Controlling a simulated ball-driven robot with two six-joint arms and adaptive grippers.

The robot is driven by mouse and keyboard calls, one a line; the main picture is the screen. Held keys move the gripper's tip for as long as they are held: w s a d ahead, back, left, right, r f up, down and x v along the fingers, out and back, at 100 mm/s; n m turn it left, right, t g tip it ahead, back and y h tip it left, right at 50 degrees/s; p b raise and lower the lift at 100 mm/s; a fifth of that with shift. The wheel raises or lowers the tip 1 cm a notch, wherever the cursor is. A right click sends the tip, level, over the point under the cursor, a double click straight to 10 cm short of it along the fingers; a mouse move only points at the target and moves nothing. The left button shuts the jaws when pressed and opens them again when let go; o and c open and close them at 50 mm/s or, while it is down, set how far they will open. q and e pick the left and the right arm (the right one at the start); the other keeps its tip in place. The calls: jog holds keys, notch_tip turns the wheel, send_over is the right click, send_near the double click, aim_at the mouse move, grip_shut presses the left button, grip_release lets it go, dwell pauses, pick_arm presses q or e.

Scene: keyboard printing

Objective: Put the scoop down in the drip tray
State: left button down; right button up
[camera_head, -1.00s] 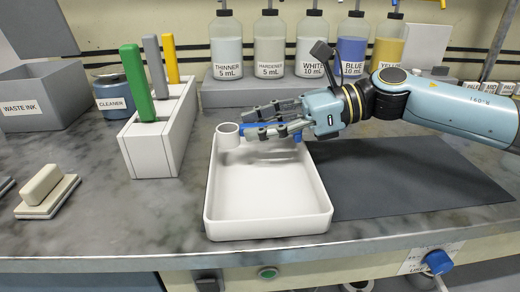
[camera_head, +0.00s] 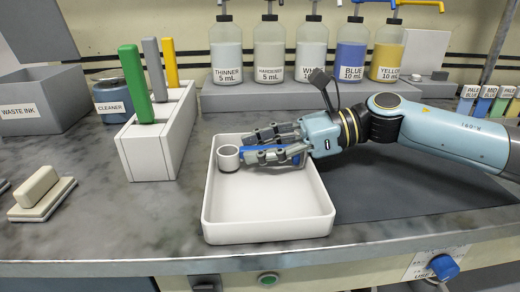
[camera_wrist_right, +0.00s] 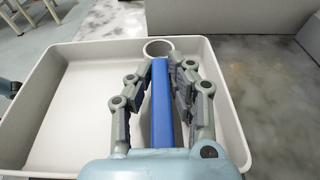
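The scoop has a small white-grey cup (camera_head: 228,158) and a blue handle (camera_wrist_right: 161,105). The white rectangular drip tray (camera_head: 268,229) stands on the bench. My right gripper (camera_head: 255,147) reaches in from the right, over the back part of the tray. Its fingers lie on both sides of the blue handle and close in on it toward the tips. The cup is within the tray's rim near the back left corner, its opening up. I cannot tell whether its bottom touches the tray floor. My left gripper is not in view.
A white holder (camera_head: 160,153) with green, grey and yellow handles stands left of the tray. Pump bottles stand on a grey step (camera_head: 300,96) behind. A dark mat (camera_head: 410,190) lies to the right under my arm. The tray's front part is empty.

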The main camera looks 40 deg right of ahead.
jog(key=o, duration=0.4)
jog(key=shift+s+f, duration=0.15)
jog(key=shift+f, duration=0.25)
jog(key=shift+r, duration=0.2)
jog(key=shift+r+p, duration=0.45)
jog(key=shift+p, duration=0.2)
jog(key=p+v, duration=0.2)
jog(key=v, duration=0.1)
jog(key=p+v, duration=0.2)
jog(key=v, duration=0.2)
jog(key=p+v, duration=0.2)
jog(key=v, duration=0.2)
jog(key=shift+d+r, duration=0.15)
jog(key=shift+r, duration=0.25)
jog(key=shift+s+d+p, duration=0.1)
jog(key=shift+d+p, duration=0.15)
jog(key=shift+p, duration=0.05)
jog(key=shift+f, duration=0.1)
